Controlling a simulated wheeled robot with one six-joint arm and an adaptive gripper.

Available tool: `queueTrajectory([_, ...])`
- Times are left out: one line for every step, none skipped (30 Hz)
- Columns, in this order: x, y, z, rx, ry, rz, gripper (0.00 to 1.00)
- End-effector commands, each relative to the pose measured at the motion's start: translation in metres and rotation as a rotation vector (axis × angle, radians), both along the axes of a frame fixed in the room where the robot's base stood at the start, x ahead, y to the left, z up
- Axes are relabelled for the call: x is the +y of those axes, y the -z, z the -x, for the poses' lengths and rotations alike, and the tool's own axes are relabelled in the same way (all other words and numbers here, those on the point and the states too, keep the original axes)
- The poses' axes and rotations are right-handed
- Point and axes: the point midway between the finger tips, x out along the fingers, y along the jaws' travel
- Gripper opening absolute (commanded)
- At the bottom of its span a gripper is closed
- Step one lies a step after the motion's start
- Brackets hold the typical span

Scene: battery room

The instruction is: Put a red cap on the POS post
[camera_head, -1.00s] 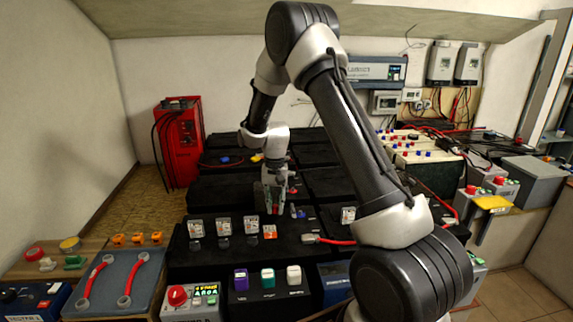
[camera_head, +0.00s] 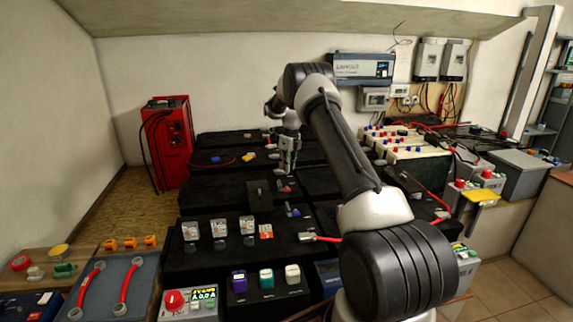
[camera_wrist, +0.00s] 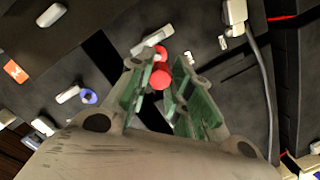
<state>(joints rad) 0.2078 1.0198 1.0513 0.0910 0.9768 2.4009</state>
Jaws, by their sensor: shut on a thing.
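My gripper (camera_head: 286,172) is over the middle row of black batteries, pointing down. In the wrist view its green-padded fingers (camera_wrist: 160,98) are closed about a round red cap (camera_wrist: 160,79). Another red piece (camera_wrist: 161,53) shows just beyond that cap, beside a pale tag (camera_wrist: 152,40); whether they touch is unclear. In the head view a small red piece (camera_head: 285,188) lies just below the fingertips. A blue ring (camera_wrist: 88,97) sits beside a white tag to the left. I cannot read a POS mark on any post.
A dark upright block (camera_head: 259,193) stands left of my gripper. A red cable (camera_head: 325,238) runs to the right. A red charger (camera_head: 165,140) stands at the left wall.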

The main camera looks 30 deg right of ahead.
Motion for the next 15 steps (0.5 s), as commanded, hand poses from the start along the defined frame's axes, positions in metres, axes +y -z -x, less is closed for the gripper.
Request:
queueTrajectory([0.000,0.005,0.000,0.001,0.000,0.000,0.14])
queueTrajectory([0.000,0.008,0.001,0.001,-0.001,0.000,0.14])
queueTrajectory([0.000,0.013,0.001,0.003,-0.001,-0.001,0.14])
queueTrajectory([0.001,0.016,0.001,0.004,-0.001,0.000,0.14])
queueTrajectory([0.001,0.019,0.001,0.004,-0.001,-0.001,0.14])
queueTrajectory([0.001,0.023,0.001,0.003,-0.002,-0.001,0.14])
queueTrajectory([0.001,0.027,0.001,0.003,-0.002,-0.001,0.14])
queueTrajectory([0.001,0.030,0.001,0.002,-0.002,-0.001,0.14])
queueTrajectory([0.001,0.035,0.001,0.003,-0.002,-0.001,0.14])
queueTrajectory([0.001,0.038,0.001,0.003,-0.002,-0.001,0.14])
queueTrajectory([0.001,0.041,0.001,0.003,-0.002,-0.001,0.14])
queueTrajectory([0.001,0.045,0.001,0.003,-0.003,0.000,0.14])
queueTrajectory([0.001,0.048,0.001,0.002,-0.003,-0.001,0.14])
queueTrajectory([0.001,0.051,0.001,0.001,-0.003,0.000,0.14])
queueTrajectory([0.001,0.055,0.001,0.002,-0.003,-0.001,0.14])
